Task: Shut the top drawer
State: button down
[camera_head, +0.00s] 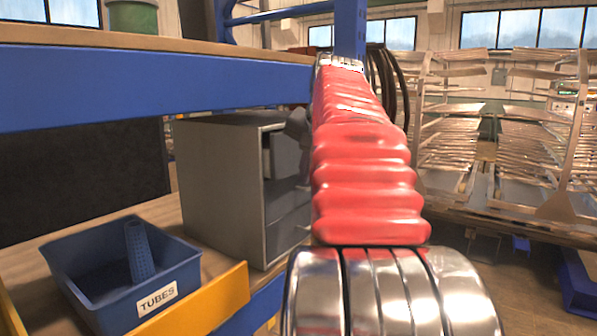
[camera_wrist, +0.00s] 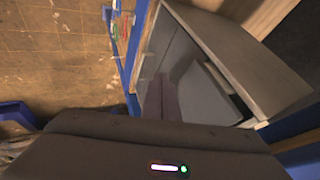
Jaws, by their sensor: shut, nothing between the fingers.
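A grey cabinet (camera_head: 222,190) with drawers stands on the wooden shelf, left of my red arm in the head view. Its top drawer (camera_head: 284,157) seems to stand a little out of the cabinet, partly hidden by my arm. In the wrist view the cabinet (camera_wrist: 245,62) is tilted, and the drawer's grey front (camera_wrist: 207,95) shows beside my fingers. My gripper (camera_wrist: 163,80) is shut and empty, its dark fingers together close in front of the drawer fronts. I cannot tell whether they touch. In the head view only a dark piece of my gripper (camera_head: 299,125) shows.
A blue bin labelled TUBES (camera_head: 70,262) holding a blue tube (camera_head: 140,252) sits left of the cabinet. A yellow strip (camera_head: 205,300) edges the shelf. A blue beam (camera_head: 150,88) runs above the cabinet. Metal racks (camera_head: 470,140) stand at the right. Open floor (camera_wrist: 60,60) shows in the wrist view.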

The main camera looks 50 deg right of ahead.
jog(key=v, duration=0.9)
jog(key=shift+r, duration=0.4)
jog(key=shift+s+a, duration=0.1)
jog(key=shift+a, duration=0.05)
jog(key=c, duration=2.3)
grip_release()
jog(key=shift+a+f, duration=0.1)
jog(key=shift+a, duration=0.1)
jog(key=shift+o, duration=0.9)
jog(key=w+a+f+n+y, duration=0.1)
jog(key=w+a+f+n, duration=0.2)
jog(key=a+f, duration=0.3)
jog(key=a, duration=0.4)
jog(key=shift+w+a, duration=0.2)
jog(key=shift+w, duration=0.2)
jog(key=s+a+f+n+y, duration=0.1)
jog(key=s+a+f+n, duration=0.2)
jog(key=a+f, duration=0.6)
jog(key=s+a+f+n+y, duration=0.1)
jog(key=s+a+f+n, duration=0.2)
jog(key=a+f, duration=0.6)
jog(key=s+a+f+n+y, duration=0.1)
jog(key=s+a+f+n, duration=0.2)
jog(key=a+f+n, duration=0.3)
jog(key=a+f, duration=0.3)
jog(key=f, duration=0.3)
jog(key=shift+s+a+n+g, duration=0.3)
jog(key=shift+s+a, duration=0.05)
